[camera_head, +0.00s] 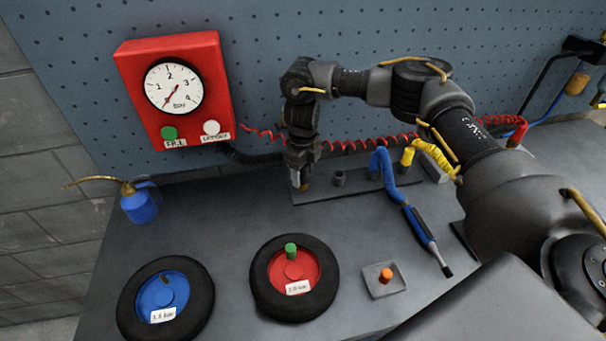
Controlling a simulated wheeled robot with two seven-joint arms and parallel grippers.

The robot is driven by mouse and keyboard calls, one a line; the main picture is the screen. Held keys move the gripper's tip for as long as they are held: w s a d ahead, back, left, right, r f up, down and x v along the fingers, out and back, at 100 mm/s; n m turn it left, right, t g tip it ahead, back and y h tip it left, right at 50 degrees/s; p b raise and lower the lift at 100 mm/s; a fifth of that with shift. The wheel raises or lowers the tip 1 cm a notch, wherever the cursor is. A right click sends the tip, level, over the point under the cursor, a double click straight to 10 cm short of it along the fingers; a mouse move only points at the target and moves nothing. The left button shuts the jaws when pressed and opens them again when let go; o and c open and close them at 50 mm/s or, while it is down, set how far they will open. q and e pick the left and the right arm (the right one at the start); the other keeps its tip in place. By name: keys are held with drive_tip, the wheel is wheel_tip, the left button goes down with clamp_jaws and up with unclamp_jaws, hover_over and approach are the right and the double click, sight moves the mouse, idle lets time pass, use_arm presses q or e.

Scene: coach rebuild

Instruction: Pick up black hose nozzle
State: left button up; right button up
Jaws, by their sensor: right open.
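My right gripper (300,182) points down at the left end of a low grey holder block (325,193) at the back of the bench. It is open. A black hose (250,157) runs from below the red gauge box to behind this gripper. The black nozzle at its end is largely hidden by the gripper, and I cannot tell whether it is between the fingers. A small brass-coloured bit shows by the fingertips. My left gripper is not in view.
The red gauge box (127,64) hangs on the pegboard. A blue hose tool (421,228) and a yellow hose (432,152) are right of the gripper. Blue-hub (202,315) and red-hub wheels (265,293) lie in front. A blue oil can (139,207) stands at left.

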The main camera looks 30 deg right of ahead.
wheel_tip(320, 180, down, 2)
drive_tip(key=shift+f+p, duration=0.1)
drive_tip(key=shift+p, duration=0.2)
drive_tip(key=shift+d+f, duration=0.1)
drive_tip(key=shift+f, duration=0.2)
drive_tip(key=shift+c, duration=0.4)
drive_tip(key=c, duration=1)
drive_tip(key=shift+r, duration=0.1)
drive_tip(key=shift+c, duration=0.2)
